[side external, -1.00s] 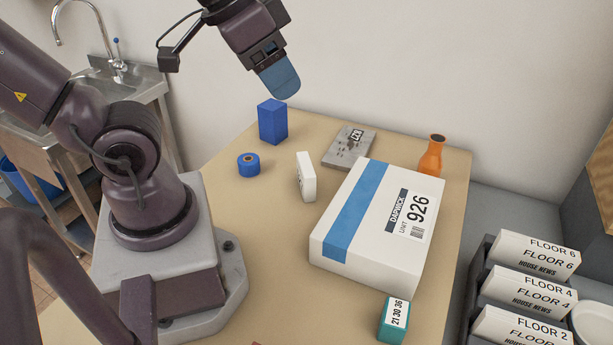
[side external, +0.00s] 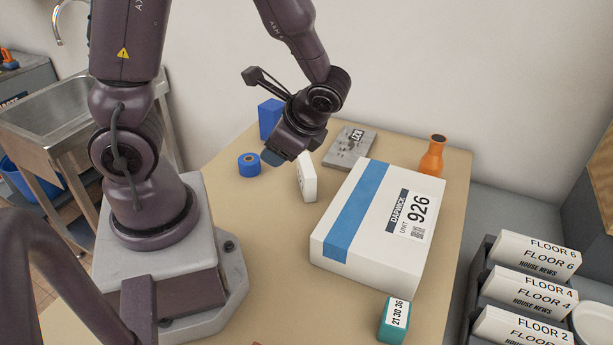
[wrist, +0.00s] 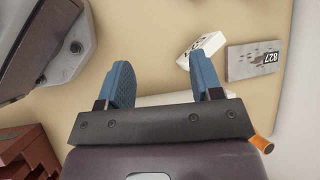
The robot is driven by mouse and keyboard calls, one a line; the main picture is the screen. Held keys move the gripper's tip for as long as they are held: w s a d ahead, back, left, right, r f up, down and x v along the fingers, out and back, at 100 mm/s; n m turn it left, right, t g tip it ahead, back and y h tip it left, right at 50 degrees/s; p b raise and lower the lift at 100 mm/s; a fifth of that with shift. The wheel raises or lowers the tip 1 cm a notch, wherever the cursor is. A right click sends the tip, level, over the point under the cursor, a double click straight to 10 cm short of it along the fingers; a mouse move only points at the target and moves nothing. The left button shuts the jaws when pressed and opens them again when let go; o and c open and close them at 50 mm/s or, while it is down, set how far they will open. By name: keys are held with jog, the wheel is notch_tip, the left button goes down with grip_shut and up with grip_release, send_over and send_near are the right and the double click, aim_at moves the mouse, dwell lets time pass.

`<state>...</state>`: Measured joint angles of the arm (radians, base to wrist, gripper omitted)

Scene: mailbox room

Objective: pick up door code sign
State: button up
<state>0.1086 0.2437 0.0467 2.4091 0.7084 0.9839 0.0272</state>
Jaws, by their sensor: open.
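No sign is plainly named as the door code sign. A small white upright block (side external: 307,182) stands left of the large parcel; in the wrist view the white block (wrist: 205,46) shows dark marks too small to read. A teal block (side external: 394,320) labelled "21 30 36" stands at the front of the table. My gripper (side external: 272,157) is open and empty, above the table just left of the white block. In the wrist view its blue fingers (wrist: 160,62) are spread, the right one close to the block.
A large white parcel (side external: 410,250) marked "926" fills the table's right half. A blue tape roll (side external: 249,164), a blue box (side external: 270,117) and an orange vase (side external: 432,157) stand around. A rack of floor mail (side external: 487,250) is at right.

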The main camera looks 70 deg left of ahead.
aim_at(307, 166)
jog(key=w+a+f+m+t+y, duration=0.1)
jog(key=w+a+f+m+y, duration=0.1)
jog(key=m, duration=0.2)
jog(key=w+a+f+m+t+y, duration=0.1)
jog(key=w+f+m+t+y, duration=0.1)
jog(key=w+m, duration=0.1)
jog(key=w+a+f+m+t+y, duration=0.1)
jog(key=w+a+m+y, duration=0.1)
jog(key=m, duration=0.2)
jog(key=shift+w+a+f+m+t, duration=0.15)
jog(key=shift+a+f+m+t, duration=0.2)
jog(key=shift+f+m+t, duration=0.05)
jog(key=shift+w+f, duration=0.2)
jog(key=shift+f, duration=1.9)
notch_tip(307, 166, down, 2)
jog(key=shift+f, duration=0.15)
jog(key=shift+x, duration=1.15)
jog(key=shift+a+f, duration=0.25)
jog(key=shift+a, duration=0.1)
jog(key=c, duration=1)
